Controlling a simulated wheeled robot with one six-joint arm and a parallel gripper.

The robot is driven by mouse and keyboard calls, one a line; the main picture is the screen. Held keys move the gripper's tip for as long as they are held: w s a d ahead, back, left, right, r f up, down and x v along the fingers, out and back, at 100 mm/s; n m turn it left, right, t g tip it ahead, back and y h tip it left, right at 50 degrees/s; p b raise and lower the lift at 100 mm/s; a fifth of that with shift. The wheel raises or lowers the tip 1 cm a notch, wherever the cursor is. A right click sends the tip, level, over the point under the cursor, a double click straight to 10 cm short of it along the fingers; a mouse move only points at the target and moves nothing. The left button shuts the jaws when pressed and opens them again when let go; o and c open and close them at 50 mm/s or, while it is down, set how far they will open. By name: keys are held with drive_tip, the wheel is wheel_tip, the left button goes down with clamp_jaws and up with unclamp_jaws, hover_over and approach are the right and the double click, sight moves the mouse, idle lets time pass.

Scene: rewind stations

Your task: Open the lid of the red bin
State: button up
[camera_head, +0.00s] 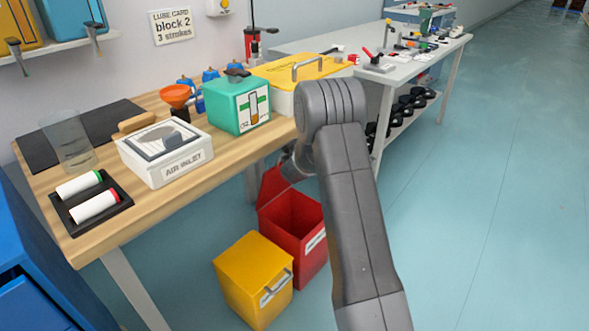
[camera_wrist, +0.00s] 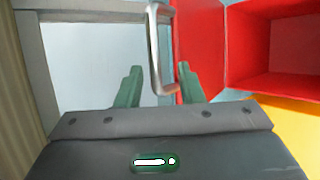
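The red bin (camera_head: 300,238) stands on the floor below the workbench. Its lid (camera_head: 272,186) is swung up and stands raised at the bin's back left, so the dark red inside shows. The lid's metal handle (camera_wrist: 155,45) lies between the two green fingers of my gripper (camera_wrist: 159,82). The fingers are apart, with a gap around the handle; contact is unclear. In the head view my arm hides the fingers.
A closed yellow bin (camera_head: 254,280) with a metal handle stands in front of the red bin. The wooden workbench (camera_head: 215,150) is above and behind, with its leg (camera_head: 138,290) to the left. Open floor (camera_head: 480,230) lies to the right.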

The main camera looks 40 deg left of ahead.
drive_tip(key=s+d, duration=0.3)
drive_tip(key=d, duration=0.2)
idle(0.6)
drive_tip(key=w+a+p, duration=0.1)
drive_tip(key=w+a, duration=0.1)
drive_tip(key=a, duration=0.1)
drive_tip(key=w+a+p, duration=0.1)
drive_tip(key=w+a, duration=0.1)
drive_tip(key=a, duration=0.1)
drive_tip(key=w+a+p, duration=0.1)
drive_tip(key=a, duration=0.2)
drive_tip(key=shift+w+a+r, duration=0.15)
drive_tip(key=shift+w+a, duration=0.1)
drive_tip(key=shift+w, duration=0.15)
drive_tip(key=shift+x, duration=0.95)
